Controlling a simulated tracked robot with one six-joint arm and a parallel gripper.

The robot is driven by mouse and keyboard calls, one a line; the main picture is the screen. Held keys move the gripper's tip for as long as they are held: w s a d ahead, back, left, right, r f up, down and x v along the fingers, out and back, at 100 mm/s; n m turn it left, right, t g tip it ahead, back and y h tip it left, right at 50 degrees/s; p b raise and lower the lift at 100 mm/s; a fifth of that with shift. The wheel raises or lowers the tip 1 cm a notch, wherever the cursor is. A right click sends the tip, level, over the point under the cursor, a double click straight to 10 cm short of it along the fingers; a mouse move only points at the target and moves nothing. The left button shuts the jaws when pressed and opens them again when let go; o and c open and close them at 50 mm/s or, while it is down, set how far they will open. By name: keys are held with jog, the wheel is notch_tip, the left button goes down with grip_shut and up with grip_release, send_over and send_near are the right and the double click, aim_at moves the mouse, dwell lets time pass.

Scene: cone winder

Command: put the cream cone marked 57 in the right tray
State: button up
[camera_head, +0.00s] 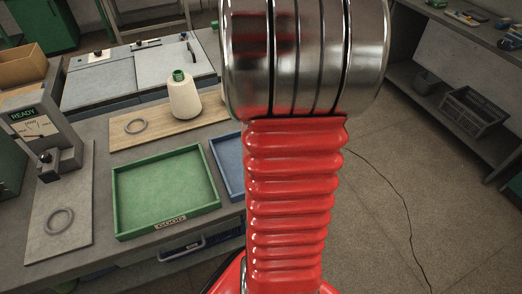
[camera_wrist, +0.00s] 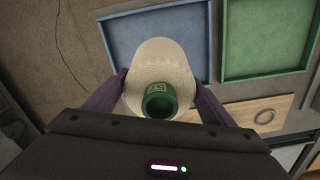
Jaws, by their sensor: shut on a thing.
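My gripper (camera_wrist: 160,92) is shut on a cream cone (camera_wrist: 160,62) with a green tip marked 57; the tip faces the wrist camera. In the wrist view, the cone overlaps the blue tray (camera_wrist: 206,60); its height above the tray is unclear. The blue tray (camera_head: 226,160) shows partly in the head view, right of the green tray (camera_head: 118,205), which has a label reading GOOD. The green tray also shows in the wrist view (camera_wrist: 224,50). My arm hides the gripper, the held cone and much of the blue tray in the head view.
Another cream cone (camera_head: 184,98) with a green top stands on a wooden board (camera_head: 150,137) beside a grey ring (camera_head: 135,126). A device with a READY display (camera_head: 23,115) stands at the left. A shelf with a grey basket (camera_head: 474,112) is at the right, across open floor.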

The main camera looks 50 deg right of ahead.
jog(key=shift+s+f, duration=0.1)
jog(key=shift+f, duration=2.95)
jog(key=shift+f, duration=1.85)
jog(key=o, duration=1.3)
jog(key=shift+f, duration=0.1)
notch_tip(320, 180, up, 12)
jog(key=shift+r, duration=0.1)
